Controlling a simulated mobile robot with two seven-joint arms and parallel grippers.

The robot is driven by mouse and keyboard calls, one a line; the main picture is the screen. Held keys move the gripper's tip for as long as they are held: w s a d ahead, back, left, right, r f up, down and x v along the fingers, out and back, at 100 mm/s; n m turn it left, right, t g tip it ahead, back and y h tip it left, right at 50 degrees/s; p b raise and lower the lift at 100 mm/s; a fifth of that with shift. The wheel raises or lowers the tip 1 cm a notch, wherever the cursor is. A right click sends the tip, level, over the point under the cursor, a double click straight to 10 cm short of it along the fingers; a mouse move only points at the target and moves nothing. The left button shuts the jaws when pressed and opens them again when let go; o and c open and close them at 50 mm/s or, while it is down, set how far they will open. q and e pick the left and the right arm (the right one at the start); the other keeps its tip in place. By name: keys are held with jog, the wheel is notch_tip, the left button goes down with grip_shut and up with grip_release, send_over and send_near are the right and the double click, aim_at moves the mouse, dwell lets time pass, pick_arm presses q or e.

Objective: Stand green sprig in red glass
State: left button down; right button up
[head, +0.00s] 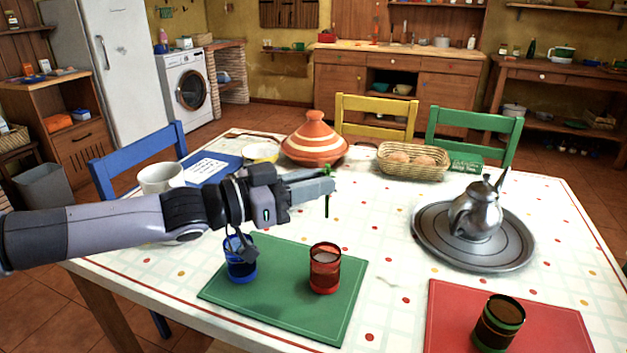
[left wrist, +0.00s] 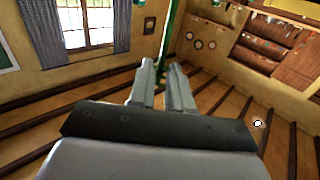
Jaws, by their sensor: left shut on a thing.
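My left gripper (head: 328,186) reaches in from the left above the table and is shut on the green sprig (head: 327,205). The sprig hangs upright from the fingertips, with a thin green stem below them. In the left wrist view the sprig (left wrist: 171,40) shows as a green upright strip at the fingertips (left wrist: 166,72). The red glass (head: 324,268) stands upright on the green mat (head: 280,300), below the sprig and apart from it. A blue glass (head: 240,260) stands on the same mat to the left. My right gripper is not in view.
A silver teapot (head: 476,212) stands on a round tray (head: 428,232) at the right. A dark glass (head: 498,322) stands on a red mat (head: 450,310). A tagine (head: 315,140), bread basket (head: 385,160) and white cup (head: 160,178) stand farther back.

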pick_arm(q)
notch_tip(320, 180, down, 6)
jog(key=b, duration=0.3)
jog(key=shift+f, duration=0.1)
notch_tip(320, 180, down, 4)
jog(key=b, duration=0.4)
dwell(0.4)
jog(key=shift+c, duration=2.4)
grip_release()
jog(key=shift+r, duration=0.2)
